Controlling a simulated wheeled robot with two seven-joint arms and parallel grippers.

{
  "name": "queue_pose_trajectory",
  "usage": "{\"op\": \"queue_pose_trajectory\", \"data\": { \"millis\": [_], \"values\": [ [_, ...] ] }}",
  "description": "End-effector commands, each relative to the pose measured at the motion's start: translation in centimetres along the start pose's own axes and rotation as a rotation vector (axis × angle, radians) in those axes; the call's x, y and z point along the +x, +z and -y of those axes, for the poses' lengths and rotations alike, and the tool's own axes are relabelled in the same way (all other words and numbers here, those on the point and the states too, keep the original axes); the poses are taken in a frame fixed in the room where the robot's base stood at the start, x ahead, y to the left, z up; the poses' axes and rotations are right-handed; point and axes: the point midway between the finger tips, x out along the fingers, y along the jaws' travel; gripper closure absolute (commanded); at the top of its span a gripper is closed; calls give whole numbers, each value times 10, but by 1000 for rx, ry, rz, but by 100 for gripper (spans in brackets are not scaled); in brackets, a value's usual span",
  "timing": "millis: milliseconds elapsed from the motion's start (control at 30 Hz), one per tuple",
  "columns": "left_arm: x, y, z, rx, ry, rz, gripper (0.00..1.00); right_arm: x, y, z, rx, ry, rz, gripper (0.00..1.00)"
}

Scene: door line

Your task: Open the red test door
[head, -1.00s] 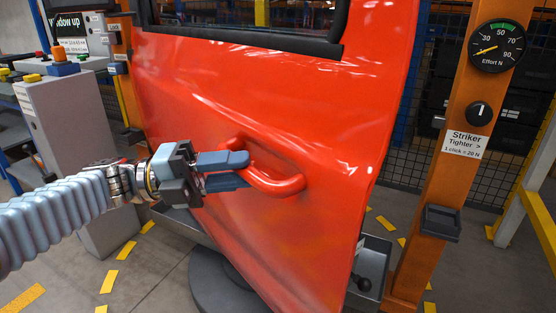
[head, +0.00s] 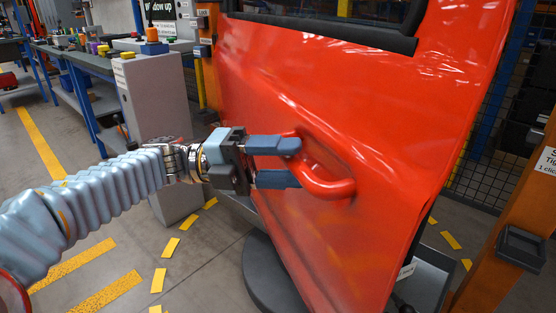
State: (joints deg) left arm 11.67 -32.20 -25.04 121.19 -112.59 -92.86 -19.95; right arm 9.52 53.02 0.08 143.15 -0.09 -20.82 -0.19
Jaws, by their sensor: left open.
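The red test door (head: 375,105) fills the middle and right, with a dark-framed window at its top. Its red loop handle (head: 328,186) sticks out at mid-height. My left gripper (head: 296,162) is open at the left end of the handle. Its upper blue finger overlaps the handle's upper end, and its lower finger lies below and left of the bar. Whether either finger touches the handle is unclear. A gap with floor and mesh shows between the door's right edge and the orange post (head: 515,200). My right gripper is not in view.
A grey cabinet (head: 157,100) with an orange-topped button stands left of the door, near my left arm. A workbench (head: 85,62) is behind it. A dark round base (head: 268,275) sits below the door. A small black holder (head: 521,245) is on the orange post.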

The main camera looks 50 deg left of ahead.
Motion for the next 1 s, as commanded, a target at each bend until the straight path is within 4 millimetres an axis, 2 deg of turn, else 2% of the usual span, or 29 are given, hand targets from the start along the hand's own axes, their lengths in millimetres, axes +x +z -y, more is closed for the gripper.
{"op": "queue_pose_trajectory", "data": {
  "millis": [167, 500, 600, 800, 1000],
  "values": [
    [-16, 0, -2, 0, 0, 2, 49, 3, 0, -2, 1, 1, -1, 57],
    [-97, 1, -2, 1, 0, 2, 49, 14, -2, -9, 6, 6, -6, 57],
    [-116, 0, -2, 0, 1, 1, 49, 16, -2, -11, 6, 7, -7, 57],
    [-136, 0, 0, 1, 0, -1, 49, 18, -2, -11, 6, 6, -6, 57],
    [-138, 0, 0, 1, 0, 0, 49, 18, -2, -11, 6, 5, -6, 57]
  ]
}}
